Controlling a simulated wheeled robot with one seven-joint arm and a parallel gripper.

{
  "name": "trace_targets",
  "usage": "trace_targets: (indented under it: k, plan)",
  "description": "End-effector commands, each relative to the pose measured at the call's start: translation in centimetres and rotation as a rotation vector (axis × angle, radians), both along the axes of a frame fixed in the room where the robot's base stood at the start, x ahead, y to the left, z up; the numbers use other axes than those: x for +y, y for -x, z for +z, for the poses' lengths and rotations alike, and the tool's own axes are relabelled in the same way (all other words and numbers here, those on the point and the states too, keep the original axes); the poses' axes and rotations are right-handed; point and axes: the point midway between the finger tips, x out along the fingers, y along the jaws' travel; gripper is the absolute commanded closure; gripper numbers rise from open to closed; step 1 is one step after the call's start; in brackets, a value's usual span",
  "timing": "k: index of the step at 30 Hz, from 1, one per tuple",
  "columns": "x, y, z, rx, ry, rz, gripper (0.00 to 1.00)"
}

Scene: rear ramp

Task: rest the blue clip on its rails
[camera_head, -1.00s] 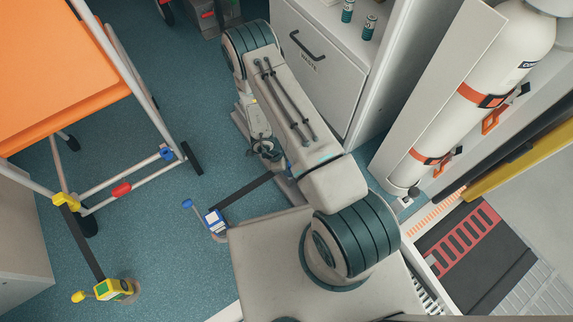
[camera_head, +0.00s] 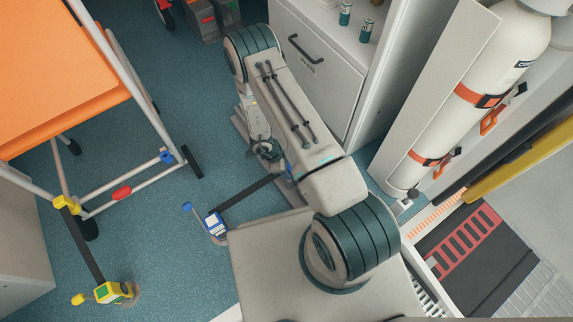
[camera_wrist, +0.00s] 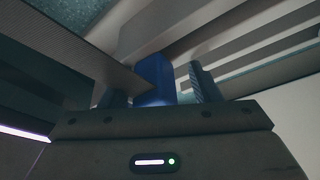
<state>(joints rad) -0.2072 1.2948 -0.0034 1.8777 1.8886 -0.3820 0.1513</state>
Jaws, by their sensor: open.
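The blue clip (camera_wrist: 154,76) shows in the wrist view as an upright blue block between the two fingers of my gripper (camera_wrist: 160,84). My gripper is open, with a gap visible between the clip and the right finger. A wide grey strap crosses from the upper left to the clip and hides part of it and the left finger. In the head view a small blue patch, seemingly the clip (camera_head: 289,171), shows beside my arm, which hides most of it. A dark strap (camera_head: 248,197) runs from there to a blue-and-white device (camera_head: 215,223). I cannot tell whether the clip touches the rails.
Long grey bars (camera_wrist: 235,50) lie behind the clip. An orange-topped trolley (camera_head: 60,85) stands at left; a yellow clip (camera_head: 67,205) on its frame is strapped to a yellow device (camera_head: 110,291). A white cabinet (camera_head: 318,75) and gas cylinder (camera_head: 500,70) stand at right.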

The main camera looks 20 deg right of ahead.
Motion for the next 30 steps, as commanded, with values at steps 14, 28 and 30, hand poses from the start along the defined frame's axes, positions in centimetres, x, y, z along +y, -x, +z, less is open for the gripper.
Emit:
trace_targets:
  k: [14,28,30]
  plan:
    - [2.8,0.0,7.5,-0.002,-0.016,-0.006,0.33]
    - [5.0,-0.8,13.6,-0.013,-0.008,-0.003,0.33]
    - [5.0,-0.8,13.7,-0.013,-0.007,-0.003,0.33]
